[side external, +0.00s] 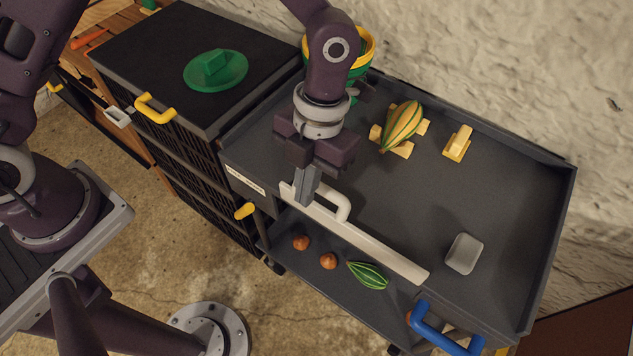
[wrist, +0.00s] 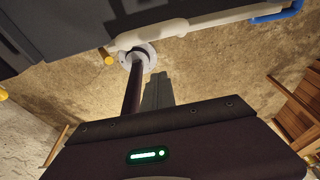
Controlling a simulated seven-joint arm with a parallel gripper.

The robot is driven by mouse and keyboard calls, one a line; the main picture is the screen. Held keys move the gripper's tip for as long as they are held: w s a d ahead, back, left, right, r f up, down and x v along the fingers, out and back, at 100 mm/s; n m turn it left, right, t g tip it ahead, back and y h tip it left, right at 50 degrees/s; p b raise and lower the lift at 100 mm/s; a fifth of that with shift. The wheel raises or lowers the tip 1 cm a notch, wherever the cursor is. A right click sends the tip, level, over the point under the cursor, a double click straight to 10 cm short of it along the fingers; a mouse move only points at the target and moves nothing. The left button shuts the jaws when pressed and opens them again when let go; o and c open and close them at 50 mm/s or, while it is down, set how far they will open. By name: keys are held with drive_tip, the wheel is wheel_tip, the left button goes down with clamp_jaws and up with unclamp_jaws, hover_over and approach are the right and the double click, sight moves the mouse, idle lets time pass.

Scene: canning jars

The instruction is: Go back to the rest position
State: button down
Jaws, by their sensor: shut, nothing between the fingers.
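My gripper (side external: 304,200) points down with its fingers together and nothing between them. In the side view its fingertips overlap the left end of a long white bar with a loop handle (side external: 375,245); I cannot tell if they touch it. The bar runs along the front of the grey cart top (side external: 375,185). In the wrist view my gripper's fingers (wrist: 158,92) show beyond the dark gripper body, and the white bar (wrist: 190,27) lies above them in the picture.
An open lower tray holds two brown round items (side external: 328,261) and a green striped vegetable (side external: 368,275). On the cart top are a yellow-green gourd (side external: 402,127), a yellow block (side external: 457,143) and a grey block (side external: 464,253). A green lid (side external: 216,70) lies on the black cabinet. A blue handle (side external: 445,335) juts out.

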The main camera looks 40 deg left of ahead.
drive_tip(key=w+a+r+n+t, duration=0.1)
drive_tip(key=w+a+r+n, duration=0.15)
drive_tip(key=r, duration=0.35)
drive_tip(key=w+a+r+n+t, duration=0.1)
drive_tip(key=a+r+n, duration=0.15)
drive_tip(key=r, duration=0.45)
drive_tip(key=s+a+r+n+t, duration=0.3)
drive_tip(key=s+a+n, duration=0.4)
drive_tip(key=n, duration=0.8)
drive_tip(key=s+a+r+n+t, duration=0.3)
drive_tip(key=s+a+r+n, duration=0.2)
drive_tip(key=n, duration=1.1)
drive_tip(key=s+a, duration=0.3)
drive_tip(key=shift+a+r, duration=0.2)
drive_tip(key=shift+r, duration=0.05)
